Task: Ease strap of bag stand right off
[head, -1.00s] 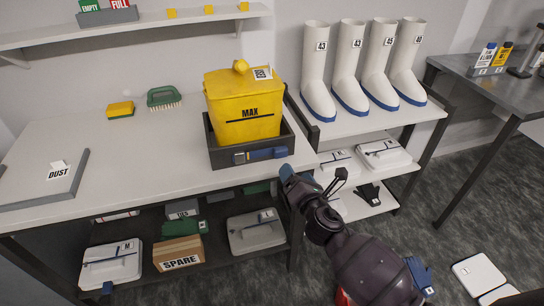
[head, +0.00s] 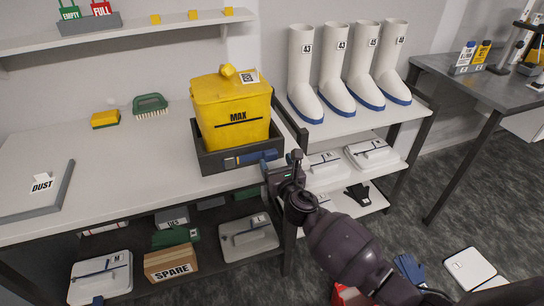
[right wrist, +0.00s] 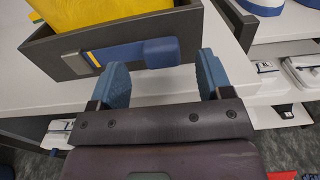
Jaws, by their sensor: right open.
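The bag stand (head: 212,164) is a dark grey open box near the front edge of the white bench, holding a yellow bag (head: 232,105) marked MAX. A blue strap (head: 250,157) with a yellow stripe runs along the stand's front wall. It also shows in the right wrist view (right wrist: 135,56), with a thicker blue right end. My right gripper (head: 279,168) is open and empty, just off the strap's right end. In the right wrist view its blue fingertips (right wrist: 162,65) point toward that end, one to either side in the picture, with no contact evident. My left gripper is not in view.
White boots (head: 333,75) stand on a rack right of the stand, with white cases (head: 370,153) below. The lower shelf holds a SPARE carton (head: 172,264). Bench left of the stand is mostly clear.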

